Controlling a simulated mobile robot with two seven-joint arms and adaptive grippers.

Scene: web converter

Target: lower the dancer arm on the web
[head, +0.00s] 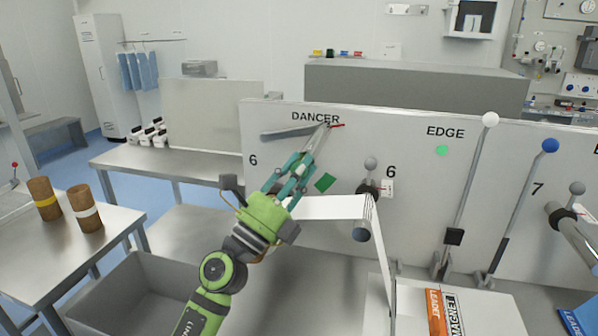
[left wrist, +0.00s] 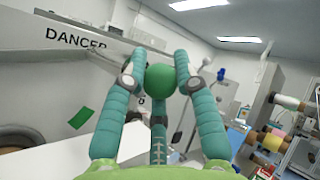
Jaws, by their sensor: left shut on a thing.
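The dancer arm (head: 285,132) is a grey bar under the DANCER label on the pale panel (head: 275,165). It runs nearly level, and its right end meets my left gripper (head: 318,137). A short red mark (head: 337,125) shows just beyond the fingertips. In the left wrist view, my left gripper (left wrist: 160,78) has its teal fingers closed around a green ball (left wrist: 160,78), apparently the dancer arm's knob. The fingers hide this knob in the head view. My right gripper is not in view.
A grey-knobbed lever (head: 371,165) stands right of my left gripper. Tall levers with a white knob (head: 490,119) and a blue knob (head: 550,146) stand further right. A grey bin (head: 140,290) and a table with brown rolls (head: 85,207) are at left.

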